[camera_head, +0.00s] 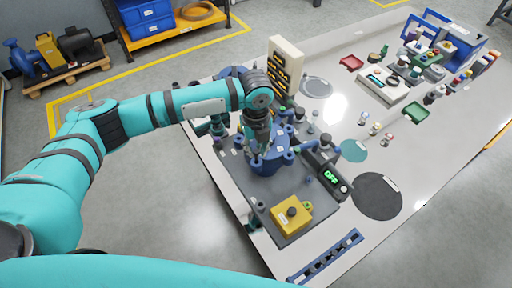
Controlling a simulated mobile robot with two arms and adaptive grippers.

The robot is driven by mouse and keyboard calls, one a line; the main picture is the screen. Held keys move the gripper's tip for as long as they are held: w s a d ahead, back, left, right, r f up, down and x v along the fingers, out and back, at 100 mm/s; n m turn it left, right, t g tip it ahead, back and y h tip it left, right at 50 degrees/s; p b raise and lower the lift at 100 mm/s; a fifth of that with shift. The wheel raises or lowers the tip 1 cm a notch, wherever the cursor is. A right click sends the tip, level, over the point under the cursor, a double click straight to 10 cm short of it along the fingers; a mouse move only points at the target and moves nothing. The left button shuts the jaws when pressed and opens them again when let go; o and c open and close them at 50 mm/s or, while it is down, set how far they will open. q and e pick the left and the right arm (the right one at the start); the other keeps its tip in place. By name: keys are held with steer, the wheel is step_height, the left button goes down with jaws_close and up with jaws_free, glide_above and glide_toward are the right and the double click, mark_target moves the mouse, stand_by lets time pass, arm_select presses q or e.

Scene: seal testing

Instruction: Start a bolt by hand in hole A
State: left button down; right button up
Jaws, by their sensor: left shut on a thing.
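My left gripper (261,140) points down over the blue flanged housing (268,164) on the dark fixture plate (240,186). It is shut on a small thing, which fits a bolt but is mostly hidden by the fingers. The housing has several lugs around its rim, some with pale labels nearby. I cannot read which one is hole A, nor tell whether the held bolt touches a hole. My right gripper is out of view.
A beige rack (286,62) stands just behind the gripper. A slotted blue rail (326,258) lies at the near edge.

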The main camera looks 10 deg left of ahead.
arm_select(q)
steer(key=n+p, duration=0.4)
steer(key=n, duration=0.1)
steer(key=shift+s+r, duration=0.15)
steer(key=shift+r, duration=0.25)
steer(key=shift+f+n+p, duration=0.2)
steer(key=shift+n+p, duration=0.75)
steer(key=shift+n, duration=0.25)
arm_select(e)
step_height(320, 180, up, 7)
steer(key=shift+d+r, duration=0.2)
arm_select(q)
steer(key=shift+f, duration=0.25)
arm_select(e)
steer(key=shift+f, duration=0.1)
arm_select(q)
steer(key=shift+f+b, duration=0.45)
steer(key=shift+f, duration=0.25)
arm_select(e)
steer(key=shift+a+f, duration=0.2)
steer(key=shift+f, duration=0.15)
arm_select(q)
steer(key=shift+f+b, duration=0.3)
steer(key=shift+f, duration=0.75)
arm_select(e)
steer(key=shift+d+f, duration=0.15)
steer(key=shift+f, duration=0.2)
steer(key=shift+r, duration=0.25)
arm_select(q)
steer(key=shift+f, duration=0.1)
